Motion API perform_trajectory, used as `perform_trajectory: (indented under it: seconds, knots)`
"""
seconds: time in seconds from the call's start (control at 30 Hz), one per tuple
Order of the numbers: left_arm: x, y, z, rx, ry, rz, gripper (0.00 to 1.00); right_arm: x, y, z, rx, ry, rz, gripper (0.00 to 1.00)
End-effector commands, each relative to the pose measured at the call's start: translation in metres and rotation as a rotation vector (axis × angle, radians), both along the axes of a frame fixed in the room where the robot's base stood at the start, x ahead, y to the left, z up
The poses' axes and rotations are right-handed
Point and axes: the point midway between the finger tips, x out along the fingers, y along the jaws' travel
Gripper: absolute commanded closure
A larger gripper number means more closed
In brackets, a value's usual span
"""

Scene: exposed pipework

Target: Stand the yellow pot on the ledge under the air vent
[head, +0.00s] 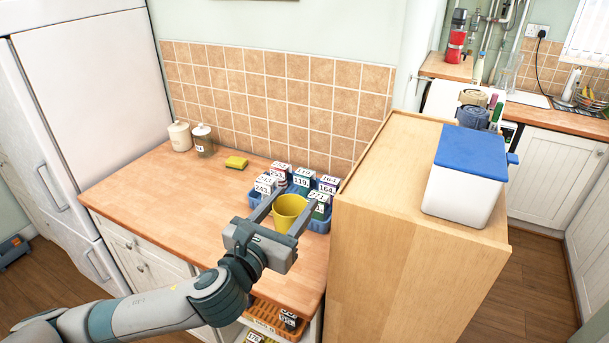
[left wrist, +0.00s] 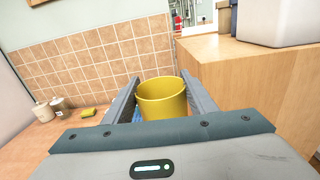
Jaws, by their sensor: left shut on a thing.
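The yellow pot (head: 289,213) is between the fingers of my left gripper (head: 298,198), which is shut on it. The pot is upright with its open top showing, in front of a blue crate of numbered boxes. It also shows in the left wrist view (left wrist: 162,100), between both fingers. It appears held above the worktop; its base is hidden in the head view. I cannot make out an air vent or a ledge under it in either view. My right gripper is not in view.
The blue crate (head: 318,225) stands on the wooden worktop (head: 165,205), beside a tall wooden cabinet (head: 390,230). A white box with a blue lid (head: 468,155) sits on the cabinet. A yellow sponge (head: 236,162) and two canisters (head: 203,140) are farther left. The worktop's left part is clear.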

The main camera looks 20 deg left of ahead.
Motion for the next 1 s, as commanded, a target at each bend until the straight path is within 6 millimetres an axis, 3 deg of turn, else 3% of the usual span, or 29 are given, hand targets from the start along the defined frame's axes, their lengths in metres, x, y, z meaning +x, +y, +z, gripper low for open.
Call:
perform_trajectory:
  seconds: [0.1, 0.43, 1.0]
  knots:
    - [-0.015, 0.008, -0.026, -0.007, 0.003, 0.069, 0.74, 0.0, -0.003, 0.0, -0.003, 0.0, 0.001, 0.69]
    - [-0.036, 0.021, -0.068, -0.005, 0.002, 0.173, 0.74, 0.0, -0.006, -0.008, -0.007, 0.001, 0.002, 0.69]
    - [-0.035, 0.026, -0.169, 0.003, -0.005, 0.179, 0.74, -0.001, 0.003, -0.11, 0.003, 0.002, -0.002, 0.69]
